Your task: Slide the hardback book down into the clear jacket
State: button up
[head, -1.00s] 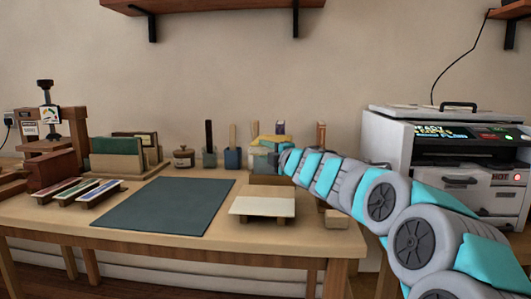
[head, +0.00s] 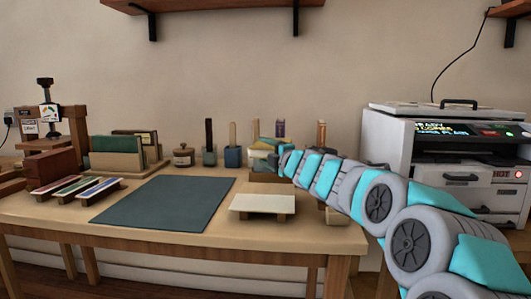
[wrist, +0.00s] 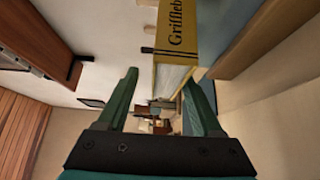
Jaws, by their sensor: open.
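A yellow hardback book (wrist: 192,32) with dark lettering on its spine shows large in the wrist view, with its pale page edges turned toward my gripper (wrist: 160,82). My gripper's two green fingers are apart, and the near end of the book reaches toward the space between them, closer to the right finger. I cannot tell whether a finger touches it. In the head view my gripper (head: 274,149) is at the back right of the table, beside a small yellow patch that may be the book (head: 262,144). I cannot make out a clear jacket in either view.
A dark mat (head: 165,204) covers the middle of the table (head: 215,238). A cream board on low feet (head: 262,204) sits to its right. Coloured strips (head: 78,187), a rack of books (head: 118,152) and a press (head: 47,130) stand left. A printer (head: 440,150) is at right.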

jog(key=shift+r+p, duration=0.3)
jog(key=v, duration=1.2)
jog(key=shift+r+b, duration=0.35)
jog(key=shift+b, duration=0.1)
jog(key=o, duration=0.5)
jog(key=v, duration=0.7)
jog(key=shift+s+d+f, duration=0.1)
jog(key=shift+s+d, duration=0.15)
jog(key=shift+s, duration=0.1)
